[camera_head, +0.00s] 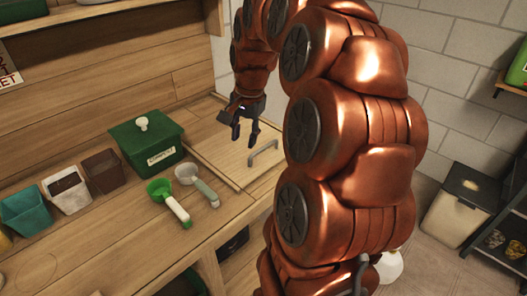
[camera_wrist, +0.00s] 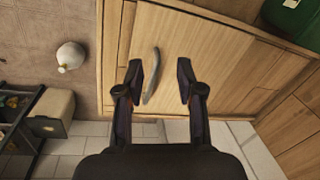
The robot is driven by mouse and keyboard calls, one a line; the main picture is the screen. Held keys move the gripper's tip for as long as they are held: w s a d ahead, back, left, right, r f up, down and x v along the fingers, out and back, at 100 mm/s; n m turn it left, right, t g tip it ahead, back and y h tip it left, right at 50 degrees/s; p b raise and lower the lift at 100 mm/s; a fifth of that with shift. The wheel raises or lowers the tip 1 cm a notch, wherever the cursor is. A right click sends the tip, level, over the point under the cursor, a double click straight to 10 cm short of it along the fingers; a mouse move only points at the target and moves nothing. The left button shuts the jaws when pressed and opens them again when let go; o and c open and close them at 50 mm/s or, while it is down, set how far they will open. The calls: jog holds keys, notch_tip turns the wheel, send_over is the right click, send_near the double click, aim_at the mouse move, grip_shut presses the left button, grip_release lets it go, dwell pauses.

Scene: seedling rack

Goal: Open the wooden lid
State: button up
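The wooden lid (camera_head: 222,148) lies flat and closed in the right part of the bench top, with a grey bar handle (camera_head: 263,152) near its front right side. The lid also shows in the wrist view (camera_wrist: 225,62), with the handle (camera_wrist: 151,76) standing out from it. My gripper (camera_head: 244,142) is above the lid, to the left of the handle in the head view. In the wrist view my gripper (camera_wrist: 160,82) is open, and the handle appears between its fingers, nearer the left one. The fingers seem apart from the handle, and nothing is held.
A green compost box (camera_head: 147,144) stands left of the lid. A green scoop (camera_head: 168,201) and a grey scoop (camera_head: 197,184) lie in front of it. Several pots, including a teal pot (camera_head: 25,209), line the bench further left. A bin (camera_head: 457,203) stands on the floor at right.

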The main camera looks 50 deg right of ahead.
aim_at(263, 148)
jog(key=d+f+m+b, duration=0.15)
jog(key=d+m, duration=0.25)
jog(key=d, duration=0.5)
jog(key=shift+w+f+p, duration=0.25)
jog(key=shift+w+f, duration=0.05)
jog(key=shift+f, duration=0.95)
jog(key=shift+w+f+p, duration=0.25)
jog(key=shift+f+p, duration=0.05)
jog(key=shift+f, duration=0.9)
jog(key=shift+w+f+p, duration=0.25)
jog(key=shift+w+f, duration=0.05)
jog(key=shift+f, duration=0.95)
jog(key=shift+a, duration=0.1)
grip_shut()
